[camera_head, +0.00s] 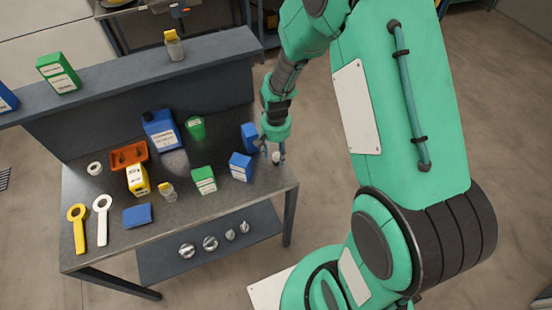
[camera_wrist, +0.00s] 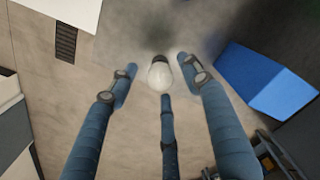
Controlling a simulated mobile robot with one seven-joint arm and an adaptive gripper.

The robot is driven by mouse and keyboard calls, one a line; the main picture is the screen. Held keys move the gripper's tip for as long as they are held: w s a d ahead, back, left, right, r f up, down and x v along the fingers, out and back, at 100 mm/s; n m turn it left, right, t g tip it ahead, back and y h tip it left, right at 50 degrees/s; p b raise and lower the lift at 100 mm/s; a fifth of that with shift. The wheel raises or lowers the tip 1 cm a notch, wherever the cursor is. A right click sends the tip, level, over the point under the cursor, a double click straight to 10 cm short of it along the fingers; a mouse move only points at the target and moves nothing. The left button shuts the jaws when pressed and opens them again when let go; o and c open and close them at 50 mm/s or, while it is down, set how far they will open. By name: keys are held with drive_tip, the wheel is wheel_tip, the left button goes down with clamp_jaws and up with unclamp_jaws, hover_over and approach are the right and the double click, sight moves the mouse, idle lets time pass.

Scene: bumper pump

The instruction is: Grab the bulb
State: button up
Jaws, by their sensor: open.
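The bulb (camera_wrist: 160,76) is white and rounded with a dark base, and shows in the upper middle of the wrist view. In the head view the bulb (camera_head: 276,157) is a small pale shape by my fingertips, at the right end of the workbench. My gripper (camera_wrist: 162,78) has three blue fingers, spread open and empty. Two fingers stand left and right of the bulb with gaps, and the third is below it. My gripper (camera_head: 273,152) also shows in the head view. What supports the bulb is unclear.
Blue boxes (camera_head: 240,166) stand just left of my gripper on the workbench (camera_head: 225,205). A green box (camera_head: 203,180), a blue container (camera_head: 161,130) and an orange bin (camera_head: 129,155) are farther left. A raised shelf (camera_head: 125,68) runs along the back.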

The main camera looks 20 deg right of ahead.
drive_tip(key=shift+f, duration=0.8)
drive_tip(key=c, duration=1.2)
